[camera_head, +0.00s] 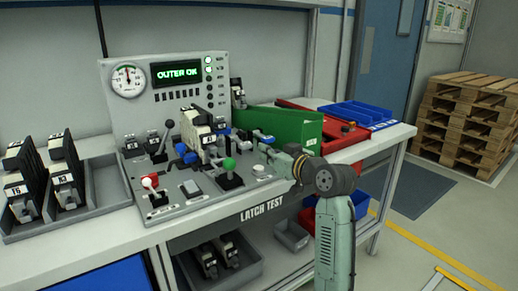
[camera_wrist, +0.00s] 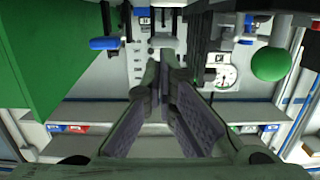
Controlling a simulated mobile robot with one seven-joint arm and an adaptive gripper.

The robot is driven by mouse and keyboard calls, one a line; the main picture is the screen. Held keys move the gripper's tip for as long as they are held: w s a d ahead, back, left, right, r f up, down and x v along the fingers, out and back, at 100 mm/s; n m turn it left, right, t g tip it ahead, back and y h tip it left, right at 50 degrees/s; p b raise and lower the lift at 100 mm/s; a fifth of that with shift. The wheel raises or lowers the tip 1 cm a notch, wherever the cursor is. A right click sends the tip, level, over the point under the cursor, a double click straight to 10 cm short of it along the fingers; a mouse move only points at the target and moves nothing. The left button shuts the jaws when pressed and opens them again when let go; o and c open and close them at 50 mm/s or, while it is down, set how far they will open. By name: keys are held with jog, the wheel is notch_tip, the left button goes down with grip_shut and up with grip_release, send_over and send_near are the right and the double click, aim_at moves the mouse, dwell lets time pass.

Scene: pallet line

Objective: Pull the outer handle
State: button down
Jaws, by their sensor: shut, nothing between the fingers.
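The latch test panel (camera_head: 155,110) stands on the bench, its green display (camera_head: 176,73) reading "OUTER OK". A black-and-white latch unit (camera_head: 203,130) is mounted upright on the fixture, with blue cylindrical parts beside it. Levers around it include a green ball knob (camera_head: 228,163), a red-and-white knob (camera_head: 149,182) and a black knob (camera_head: 169,125). I cannot tell which part is the outer handle. My gripper (camera_head: 266,148) reaches in from the right, right of the latch unit. In the wrist view its fingers (camera_wrist: 162,72) converge, shut and empty; the green knob (camera_wrist: 270,64) is to their right.
Red and blue trays (camera_head: 355,114) lie at the bench's right end. Spare latches in a grey rack (camera_head: 97,186) stand at left. Stacked pallets (camera_head: 465,115) are on the floor.

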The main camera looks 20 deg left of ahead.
jog(key=shift+f+v, duration=0.2)
jog(key=shift+v, duration=0.8)
jog(key=shift+f+v, duration=0.2)
jog(key=shift+v, duration=0.85)
